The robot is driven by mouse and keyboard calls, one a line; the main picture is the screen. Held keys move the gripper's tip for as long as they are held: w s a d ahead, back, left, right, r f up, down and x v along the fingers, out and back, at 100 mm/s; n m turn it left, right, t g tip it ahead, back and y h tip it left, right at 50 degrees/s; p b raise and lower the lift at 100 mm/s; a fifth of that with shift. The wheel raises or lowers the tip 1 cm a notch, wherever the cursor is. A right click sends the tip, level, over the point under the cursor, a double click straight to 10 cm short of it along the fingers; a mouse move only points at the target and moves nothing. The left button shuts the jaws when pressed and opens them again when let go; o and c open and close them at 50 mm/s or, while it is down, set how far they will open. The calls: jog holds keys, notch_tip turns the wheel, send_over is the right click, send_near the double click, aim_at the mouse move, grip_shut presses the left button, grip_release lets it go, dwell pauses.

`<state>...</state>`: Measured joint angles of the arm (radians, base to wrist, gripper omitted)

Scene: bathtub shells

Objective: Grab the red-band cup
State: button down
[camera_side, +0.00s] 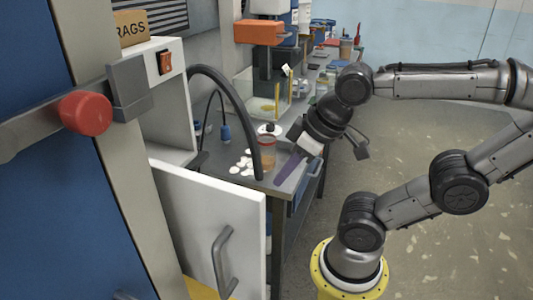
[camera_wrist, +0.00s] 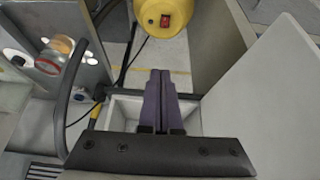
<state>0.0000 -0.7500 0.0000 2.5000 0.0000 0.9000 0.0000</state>
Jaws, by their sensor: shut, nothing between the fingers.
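The red-band cup (camera_side: 267,152) stands on the grey worktop in the side view, behind a black hose and left of my gripper. It also shows at the upper left of the wrist view (camera_wrist: 50,60), clear-walled with a reddish band. My gripper (camera_side: 281,181) points down and left near the worktop's front edge, apart from the cup. In the wrist view its purple fingers (camera_wrist: 160,73) are together and empty.
A black hose (camera_side: 247,120) arches down beside the cup. White discs (camera_side: 242,164) lie on the worktop (camera_side: 222,170) left of it. A clear tank (camera_side: 262,97) stands behind. An open white door (camera_side: 212,230) with a grey handle stands in front.

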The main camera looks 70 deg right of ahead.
grip_release()
dwell(0.3)
